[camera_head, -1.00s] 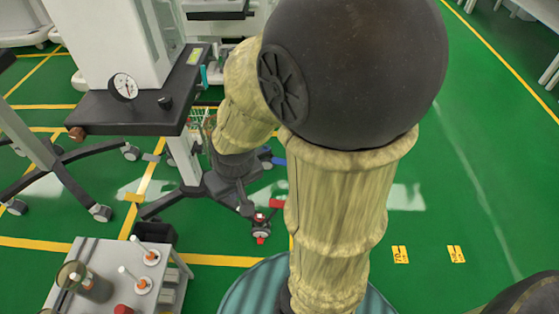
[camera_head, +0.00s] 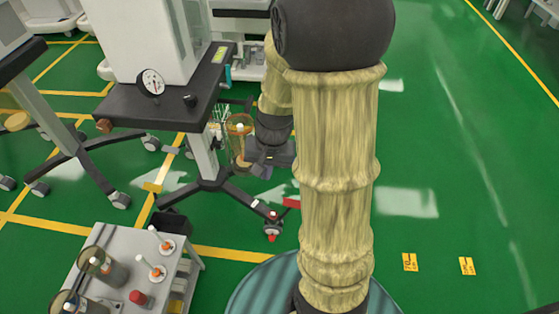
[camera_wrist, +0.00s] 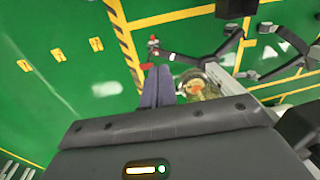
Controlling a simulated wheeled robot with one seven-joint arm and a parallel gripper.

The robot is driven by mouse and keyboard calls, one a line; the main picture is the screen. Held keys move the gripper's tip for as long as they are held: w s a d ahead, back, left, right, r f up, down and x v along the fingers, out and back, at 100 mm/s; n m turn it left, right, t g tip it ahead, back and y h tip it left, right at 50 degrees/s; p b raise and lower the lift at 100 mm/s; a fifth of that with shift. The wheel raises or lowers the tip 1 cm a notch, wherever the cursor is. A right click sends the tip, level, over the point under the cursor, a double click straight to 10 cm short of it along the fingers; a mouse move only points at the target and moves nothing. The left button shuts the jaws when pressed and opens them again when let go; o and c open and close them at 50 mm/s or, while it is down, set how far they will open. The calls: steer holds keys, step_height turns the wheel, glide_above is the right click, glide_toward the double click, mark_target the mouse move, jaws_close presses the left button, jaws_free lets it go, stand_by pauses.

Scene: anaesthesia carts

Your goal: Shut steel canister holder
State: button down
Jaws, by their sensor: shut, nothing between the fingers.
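A clear canister with an amber rim (camera_head: 239,143) hangs at the side of the anaesthesia cart in the head view. Thin steel-looking wire parts (camera_head: 219,119) show to its left, by the cart's column. I cannot tell how far the holder is swung out. The canister also shows in the wrist view (camera_wrist: 203,86), with orange inside. My gripper (camera_head: 260,164) is just right of the canister in the head view. In the wrist view my gripper's fingers (camera_wrist: 155,88) are together and empty, beside the canister; whether they touch it is unclear.
The cart's dark tabletop (camera_head: 165,105) carries a gauge (camera_head: 151,82). Its wheeled legs (camera_head: 225,186) spread below my gripper. A grey side table (camera_head: 133,245) with jars and syringe-like items stands at the lower left. Green floor to the right is clear.

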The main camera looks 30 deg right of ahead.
steer(key=w+d+f+m+t+y+p, duration=0.1)
steer(key=w+d+f+m+y+p, duration=0.1)
steer(key=d+m, duration=0.7)
steer(key=w+d+f+m+t+y+p, duration=0.2)
steer(key=w+d+f+m+y+p, duration=0.1)
steer(key=w+d+f+m, duration=0.3)
steer(key=d+f+m+p, duration=0.1)
steer(key=d+f+m, duration=0.1)
steer(key=d+m, duration=0.1)
steer(key=shift+w+d+f, duration=0.15)
steer(key=shift+w+d, duration=0.1)
steer(key=shift+d, duration=0.5)
steer(key=w+a+r+x, duration=0.1)
steer(key=a+x, duration=0.1)
steer(key=x, duration=1.1)
steer(key=shift+r+b, duration=0.4)
steer(key=shift+w+a, duration=0.1)
steer(key=shift+w, duration=0.15)
